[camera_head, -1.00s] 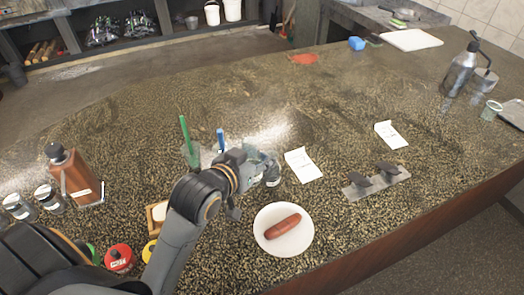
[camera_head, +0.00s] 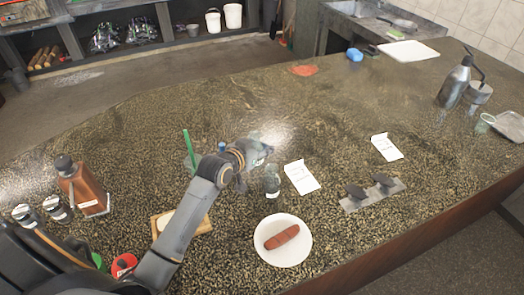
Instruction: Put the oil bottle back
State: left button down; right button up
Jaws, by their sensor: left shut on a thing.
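A small clear bottle with a dark upper part and a pale label (camera_head: 272,182), which I take for the oil bottle, is upright above or on the counter, left of a white card. My left gripper (camera_head: 265,154) is at its top end, its jaws shut. The fingertips and the bottle's neck overlap, so the exact grip is hard to see. I cannot tell whether the base touches the counter. My right gripper is not in view.
A plate with a sausage (camera_head: 282,238) is in front, and a brown bottle (camera_head: 82,187) and shakers (camera_head: 57,208) stand left. A green-handled tool (camera_head: 188,148) is behind my arm. A metal holder (camera_head: 371,194) and cards are right.

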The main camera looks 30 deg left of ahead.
pick_arm(q)
jog(key=shift+w+a+f, duration=0.2)
jog(key=shift+w+f, duration=0.7)
jog(key=shift+f, duration=0.2)
notch_tip(320, 180, down, 2)
jog(key=shift+s+f+p, duration=0.1)
jog(key=shift+p, duration=0.55)
jog(key=shift+f, duration=0.3)
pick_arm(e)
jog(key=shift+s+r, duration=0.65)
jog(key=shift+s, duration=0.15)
pick_arm(q)
jog(key=shift+f, duration=0.1)
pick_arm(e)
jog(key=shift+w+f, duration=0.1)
pick_arm(q)
jog(key=c, duration=0.7)
grip_release()
jog(key=shift+f, duration=0.1)
